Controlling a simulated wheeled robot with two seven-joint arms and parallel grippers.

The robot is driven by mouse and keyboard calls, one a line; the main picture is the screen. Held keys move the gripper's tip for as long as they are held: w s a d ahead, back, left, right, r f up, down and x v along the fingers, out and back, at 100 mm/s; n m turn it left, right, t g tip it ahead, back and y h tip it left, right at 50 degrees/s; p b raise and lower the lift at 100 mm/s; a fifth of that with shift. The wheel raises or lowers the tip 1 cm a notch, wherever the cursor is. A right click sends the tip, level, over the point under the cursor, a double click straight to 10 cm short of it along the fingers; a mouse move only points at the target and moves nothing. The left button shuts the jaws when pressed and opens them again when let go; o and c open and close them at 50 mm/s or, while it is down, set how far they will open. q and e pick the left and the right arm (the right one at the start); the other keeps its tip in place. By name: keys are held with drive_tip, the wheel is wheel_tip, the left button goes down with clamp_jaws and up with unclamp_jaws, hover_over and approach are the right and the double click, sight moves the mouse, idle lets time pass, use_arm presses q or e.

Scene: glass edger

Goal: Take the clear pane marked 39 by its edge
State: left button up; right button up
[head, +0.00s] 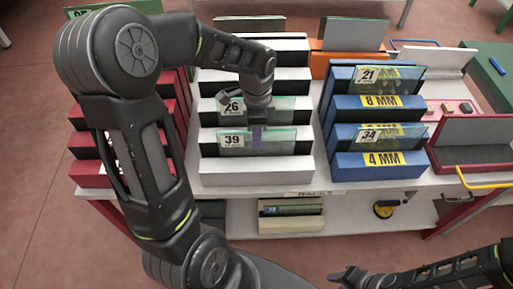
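The clear pane marked 39 (280,139) stands upright in the front slot of the white stepped rack (256,172), its label at its left end. My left gripper (257,128) points down at the middle of this pane's top edge. One purple-grey finger shows in front of the glass; the other finger is hidden, so I cannot tell whether it is closed on the pane. Another clear pane, marked 26 (290,108), stands one step behind, partly covered by my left wrist. My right gripper (343,277) is low at the bottom edge, away from the racks, its opening unclear.
A blue rack (375,165) to the right holds panes marked 21 (400,76) and 34 (398,133). A red rack (88,173) stands left, partly behind my arm. A grey tray with red edges (470,154) lies far right. The lower shelf holds a yellow-black suction cup (385,208).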

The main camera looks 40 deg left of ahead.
use_arm(q)
drive_tip(key=shift+c, duration=0.2)
clamp_jaws()
drive_tip(key=shift+r, duration=0.1)
idle(1.0)
